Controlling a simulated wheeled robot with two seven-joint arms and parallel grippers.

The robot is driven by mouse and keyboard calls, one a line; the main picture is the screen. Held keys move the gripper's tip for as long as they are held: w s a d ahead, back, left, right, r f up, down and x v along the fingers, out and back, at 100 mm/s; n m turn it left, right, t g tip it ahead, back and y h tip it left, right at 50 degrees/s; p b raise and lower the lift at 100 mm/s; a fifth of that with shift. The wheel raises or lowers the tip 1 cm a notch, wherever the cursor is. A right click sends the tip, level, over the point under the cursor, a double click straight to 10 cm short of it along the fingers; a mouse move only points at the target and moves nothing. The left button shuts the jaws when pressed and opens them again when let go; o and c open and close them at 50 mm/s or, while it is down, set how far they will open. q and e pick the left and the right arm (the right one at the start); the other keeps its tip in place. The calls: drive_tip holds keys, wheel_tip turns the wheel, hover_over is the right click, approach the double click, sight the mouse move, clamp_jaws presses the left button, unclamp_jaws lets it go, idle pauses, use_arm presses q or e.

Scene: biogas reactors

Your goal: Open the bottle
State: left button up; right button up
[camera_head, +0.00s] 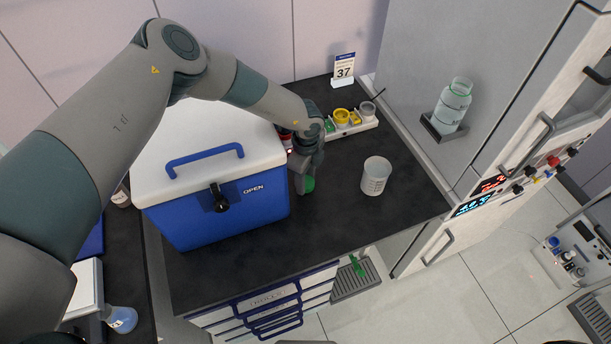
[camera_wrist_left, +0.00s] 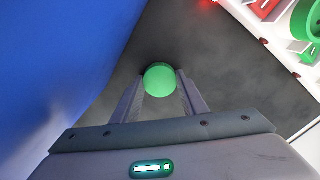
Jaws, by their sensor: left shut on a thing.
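My left gripper (camera_head: 306,184) points down over the dark counter, just right of the blue cooler box. It is shut on a round green cap (camera_head: 309,184). In the wrist view the green cap (camera_wrist_left: 160,79) sits between the two fingertips (camera_wrist_left: 160,88), with bare dark counter around it. I cannot tell whether the cap touches the counter, and no bottle body shows under it. A pale green see-through bottle (camera_head: 453,106) sits in a dark holder (camera_head: 440,129) on the grey cabinet at the right; no cap shows on its top. My right gripper is not in view.
The blue cooler (camera_head: 232,214) with a white lid stands close left of my gripper. A clear beaker (camera_head: 375,177) stands to the right. The counter front is clear.

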use_arm(q)
drive_tip(key=shift+f, duration=0.2)
drive_tip(key=shift+f, duration=0.1)
drive_tip(key=o, duration=1.2)
drive_tip(key=shift+r, duration=0.2)
drive_tip(key=shift+r+b, duration=0.35)
wheel_tip(320, 180, up, 11)
drive_tip(key=b, duration=0.5)
drive_tip(key=shift+r, duration=0.1)
